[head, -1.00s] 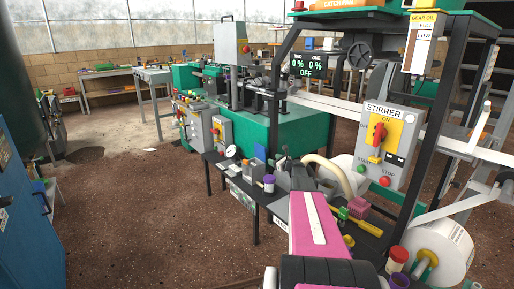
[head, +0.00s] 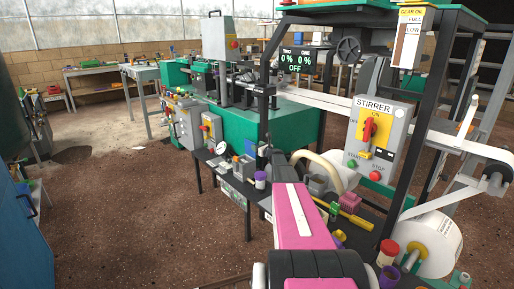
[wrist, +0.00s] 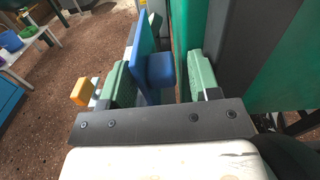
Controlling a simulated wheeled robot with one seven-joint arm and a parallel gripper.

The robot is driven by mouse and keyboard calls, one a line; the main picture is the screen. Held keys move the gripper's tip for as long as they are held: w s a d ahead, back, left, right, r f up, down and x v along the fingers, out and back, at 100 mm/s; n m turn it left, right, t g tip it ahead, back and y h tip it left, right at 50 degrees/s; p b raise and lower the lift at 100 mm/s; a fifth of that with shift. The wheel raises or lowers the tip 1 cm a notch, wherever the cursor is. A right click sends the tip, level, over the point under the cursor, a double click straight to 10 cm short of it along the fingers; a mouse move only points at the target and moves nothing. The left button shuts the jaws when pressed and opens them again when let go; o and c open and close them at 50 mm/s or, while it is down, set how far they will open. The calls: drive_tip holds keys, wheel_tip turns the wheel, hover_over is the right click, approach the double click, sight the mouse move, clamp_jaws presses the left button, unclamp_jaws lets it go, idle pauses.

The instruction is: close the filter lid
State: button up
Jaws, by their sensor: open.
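In the wrist view a thin blue upright panel (wrist: 143,45) with a thick blue block (wrist: 160,71) on its right side stands between the fingers of my gripper (wrist: 160,78). It may be the filter lid; I cannot tell for sure. My gripper is open, with one green-padded finger on each side of the blue part. There is a gap to the right finger; the left finger is close to the panel, and contact cannot be told. In the head view my pink arm reaches forward to the bench, and the fingertips cannot be made out there.
The stirrer box (head: 379,140) hangs on the dark frame right of my arm. A red-capped jar (head: 388,252), a paper roll (head: 430,243) and a pink block (head: 350,202) are close by. An orange block (wrist: 86,92) lies left of my gripper. The brown floor at left is open.

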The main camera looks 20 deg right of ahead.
drive_tip(key=shift+w+a, duration=0.15)
drive_tip(key=shift+w, duration=0.2)
clamp_jaws()
